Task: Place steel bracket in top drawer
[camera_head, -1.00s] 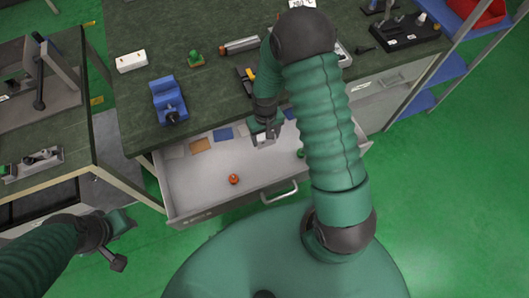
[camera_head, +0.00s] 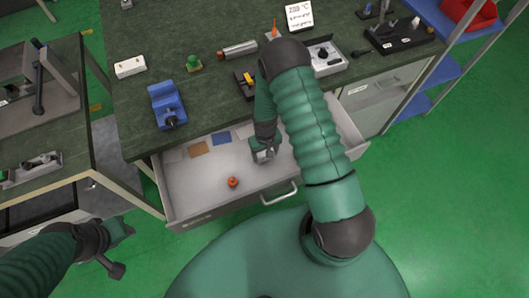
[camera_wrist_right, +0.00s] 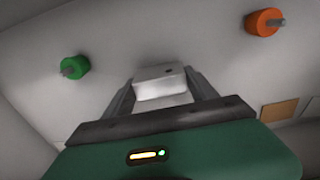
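The steel bracket (camera_wrist_right: 161,84) is a small pale metal block between the fingertips of my right gripper (camera_wrist_right: 160,90) in the right wrist view. The right gripper (camera_head: 263,155) is shut on it and points down inside the open top drawer (camera_head: 205,213). In the head view the arm and gripper mostly hide the bracket. I cannot tell whether the bracket touches the drawer floor. My left gripper (camera_head: 118,249) hangs at the lower left, away from the drawer, and its finger opening is unclear.
The drawer holds an orange knob (camera_head: 232,182), a green knob (camera_wrist_right: 74,67), and flat brown (camera_head: 198,149) and blue (camera_head: 221,138) pieces. A blue vise (camera_head: 167,104) stands on the worktop (camera_head: 135,92) above. The drawer floor around the orange knob is clear.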

